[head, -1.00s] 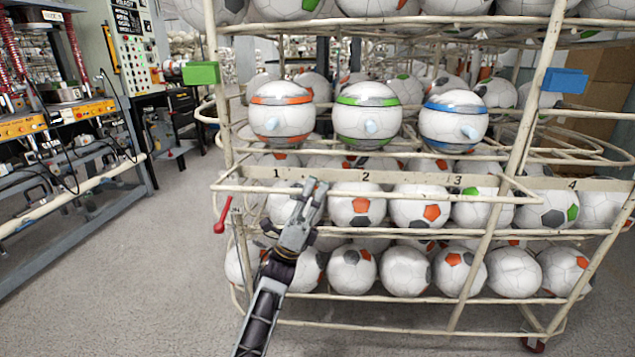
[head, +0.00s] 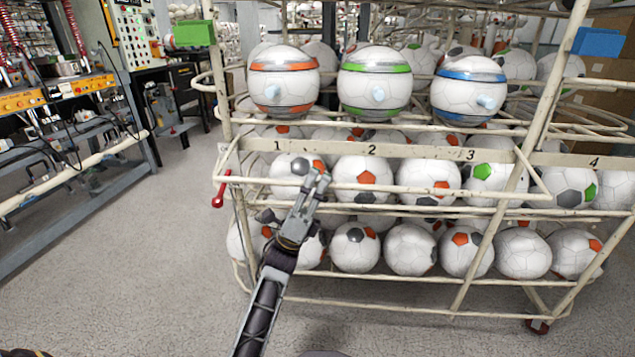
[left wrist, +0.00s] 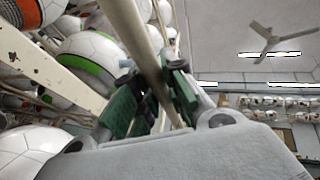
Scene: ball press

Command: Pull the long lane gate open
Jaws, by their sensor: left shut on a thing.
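The long lane gate (head: 410,188) is a cream tube running across the front of the ball rack, below the strip numbered 1 to 4. It stands out a little from that strip. My left gripper (head: 317,179) is shut on the tube toward its left part, in front of lane 1 and lane 2. In the left wrist view, the gate tube (left wrist: 148,45) passes between the green finger pads of my left gripper (left wrist: 150,95). A red lever (head: 220,190) hangs at the rack's left end. My right gripper is not in view.
White soccer balls (head: 365,178) fill the rack's rows behind the gate. Three striped balls (head: 376,85) sit above the numbered strip (head: 420,153). A workbench (head: 85,175) stands at the left. The floor (head: 120,270) between bench and rack is clear.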

